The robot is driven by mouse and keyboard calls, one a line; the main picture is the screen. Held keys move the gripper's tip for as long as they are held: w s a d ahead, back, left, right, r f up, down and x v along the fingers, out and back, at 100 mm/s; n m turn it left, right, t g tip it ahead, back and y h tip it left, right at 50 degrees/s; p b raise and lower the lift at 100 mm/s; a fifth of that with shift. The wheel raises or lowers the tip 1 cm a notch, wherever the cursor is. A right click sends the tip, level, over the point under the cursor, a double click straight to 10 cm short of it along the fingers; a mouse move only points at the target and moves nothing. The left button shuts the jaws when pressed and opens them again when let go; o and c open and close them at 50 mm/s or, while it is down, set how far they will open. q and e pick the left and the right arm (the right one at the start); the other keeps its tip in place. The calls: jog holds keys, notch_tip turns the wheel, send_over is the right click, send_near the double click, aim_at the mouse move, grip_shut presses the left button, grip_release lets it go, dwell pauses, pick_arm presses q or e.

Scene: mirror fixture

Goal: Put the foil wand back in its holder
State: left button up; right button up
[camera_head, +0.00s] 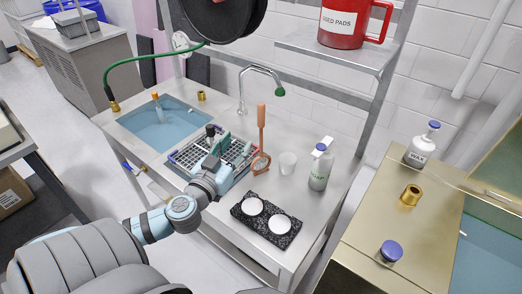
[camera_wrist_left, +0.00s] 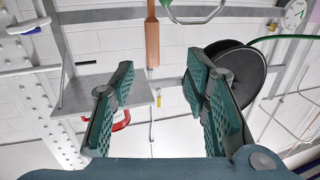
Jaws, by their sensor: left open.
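An orange-brown wand (camera_head: 261,118) stands upright on the metal counter, handle up, with a round ring-like part (camera_head: 260,162) at its foot. I cannot tell whether that ring belongs to the wand or to a holder. In the left wrist view, which looks upside down, the wand's handle (camera_wrist_left: 152,42) shows at the top, beyond the fingers. My left gripper (camera_head: 232,147) is open and empty over the dark rack, left of the wand and apart from it. Its two teal fingers (camera_wrist_left: 158,75) are spread in the left wrist view. My right gripper is not in view.
Near the wand are a white cup (camera_head: 288,162), a spray bottle (camera_head: 321,168) and a black block (camera_head: 272,226) with two white discs. The rack (camera_head: 180,160) holds small items. A faucet (camera_head: 262,70) arches behind; a sink (camera_head: 140,127) lies left. A brass-coloured table (camera_head: 360,243) stands right.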

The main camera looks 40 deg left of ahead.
aim_at(259, 118)
pick_arm(q)
jog(key=p+x, duration=0.1)
jog(key=x, duration=0.3)
jog(key=p+x, duration=0.1)
jog(key=x, duration=0.3)
jog(key=d+p+x, duration=0.1)
jog(key=x, duration=0.4)
jog(key=shift+w+r, duration=0.25)
jog(key=shift+r, duration=0.15)
jog(key=shift+w+f, duration=0.1)
jog(key=shift+w, duration=0.25)
jog(key=shift+w+f, duration=0.1)
jog(key=c, duration=0.9)
grip_shut()
